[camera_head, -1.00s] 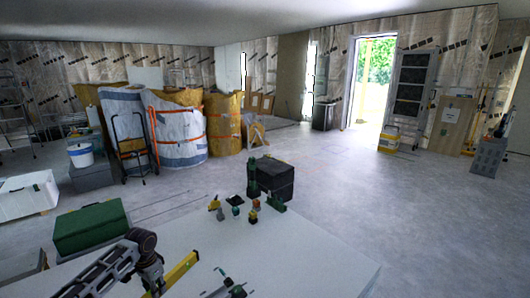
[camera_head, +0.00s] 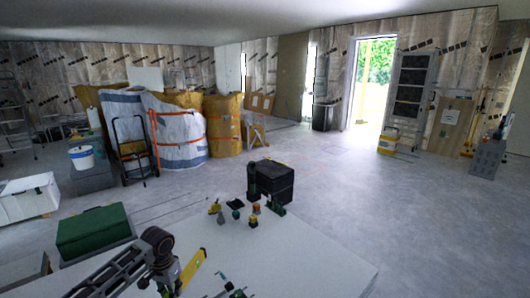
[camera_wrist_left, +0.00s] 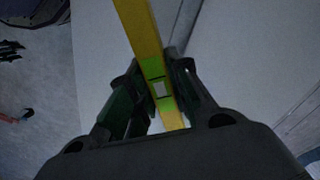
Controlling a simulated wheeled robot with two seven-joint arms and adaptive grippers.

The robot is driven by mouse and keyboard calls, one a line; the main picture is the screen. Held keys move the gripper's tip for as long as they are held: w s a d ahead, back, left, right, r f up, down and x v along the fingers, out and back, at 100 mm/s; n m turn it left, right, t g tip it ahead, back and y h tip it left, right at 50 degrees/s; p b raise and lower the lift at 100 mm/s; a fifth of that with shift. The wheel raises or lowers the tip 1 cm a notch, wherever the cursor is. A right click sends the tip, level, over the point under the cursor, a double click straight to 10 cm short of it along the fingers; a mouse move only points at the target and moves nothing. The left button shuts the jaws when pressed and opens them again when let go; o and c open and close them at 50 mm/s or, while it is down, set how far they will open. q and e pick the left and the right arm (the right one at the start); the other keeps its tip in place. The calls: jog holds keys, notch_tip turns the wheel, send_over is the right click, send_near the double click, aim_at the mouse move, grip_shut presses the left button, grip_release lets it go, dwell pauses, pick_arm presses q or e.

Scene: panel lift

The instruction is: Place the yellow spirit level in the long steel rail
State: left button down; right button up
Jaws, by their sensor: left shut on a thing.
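The yellow spirit level (camera_head: 193,267) is in my left gripper (camera_head: 163,285), low in the head view above the white table. In the left wrist view, the left gripper (camera_wrist_left: 158,95) is shut on the level (camera_wrist_left: 141,32), with its fingers on either side near the green vial. The level runs up and out of the top of that view. A long steel rail cannot be made out for certain.
The white table top (camera_head: 300,255) has free room at its right. Several small tools, a black box (camera_head: 272,180) and a yellow tool (camera_head: 214,206) stand near its far edge. A green case (camera_head: 93,230) stands left.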

pick_arm(q)
jog(key=s+d+r+n+p, duration=0.3)
jog(key=s+d+r+p, duration=0.3)
jog(key=d+r, duration=0.3)
jog(key=shift+s+d+r+p, duration=0.3)
jog(key=shift+s+r, duration=0.2)
jog(key=shift+r, duration=0.25)
pick_arm(e)
jog(key=s+d+f, duration=0.2)
jog(key=s+d, duration=0.1)
jog(key=s, duration=0.5)
jog(key=s+d+f, duration=0.3)
jog(key=s, duration=0.5)
jog(key=shift+g, duration=0.4)
jog(key=shift+s+d, duration=0.1)
jog(key=shift+s, duration=0.05)
pick_arm(q)
jog(key=shift+a+f, duration=0.1)
